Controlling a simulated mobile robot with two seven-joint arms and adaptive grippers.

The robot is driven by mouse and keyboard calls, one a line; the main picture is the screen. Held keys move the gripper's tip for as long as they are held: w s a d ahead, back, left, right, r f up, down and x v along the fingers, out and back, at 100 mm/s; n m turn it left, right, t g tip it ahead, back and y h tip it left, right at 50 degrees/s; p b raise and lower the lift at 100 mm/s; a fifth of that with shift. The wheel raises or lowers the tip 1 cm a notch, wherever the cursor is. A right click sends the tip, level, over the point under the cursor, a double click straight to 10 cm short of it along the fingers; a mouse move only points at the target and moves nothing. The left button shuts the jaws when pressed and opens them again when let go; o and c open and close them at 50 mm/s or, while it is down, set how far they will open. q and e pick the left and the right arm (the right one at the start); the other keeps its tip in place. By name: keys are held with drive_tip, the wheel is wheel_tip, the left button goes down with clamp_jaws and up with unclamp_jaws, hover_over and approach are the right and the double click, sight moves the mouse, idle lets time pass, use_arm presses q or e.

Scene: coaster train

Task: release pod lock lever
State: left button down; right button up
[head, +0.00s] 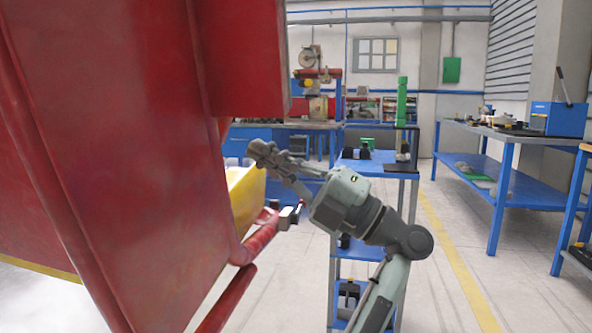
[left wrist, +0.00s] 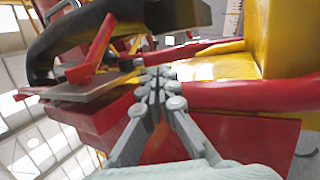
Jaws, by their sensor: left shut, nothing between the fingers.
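The red coaster car (head: 120,140) fills the left of the head view, with a yellow part (head: 245,195) at its side. My left gripper (head: 262,152) is by the yellow part, its fingers shut and empty. In the left wrist view its fingertips (left wrist: 160,88) are together beside a red tube (left wrist: 240,95). A red, lever-like bar (left wrist: 93,52) rises from a grey plate (left wrist: 90,88), left of the fingertips; I cannot tell if it is the pod lock lever. A small grey block with a red-tipped rod (head: 290,215) sits below the gripper in the head view. My right gripper is not in view.
A blue cart (head: 375,165) with a green column stands behind my left arm. A blue workbench (head: 510,140) with a blue toolbox (head: 558,118) is at the right. The floor (head: 465,245) between has a yellow line and is clear. A black curved part (left wrist: 120,30) hangs over the plate.

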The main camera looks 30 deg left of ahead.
sight(222, 138)
use_arm(q)
drive_tip(key=shift+x, duration=2.1)
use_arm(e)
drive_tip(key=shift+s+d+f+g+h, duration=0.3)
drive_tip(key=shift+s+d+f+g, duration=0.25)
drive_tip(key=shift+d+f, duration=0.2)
use_arm(q)
drive_tip(key=shift+a+f, duration=0.1)
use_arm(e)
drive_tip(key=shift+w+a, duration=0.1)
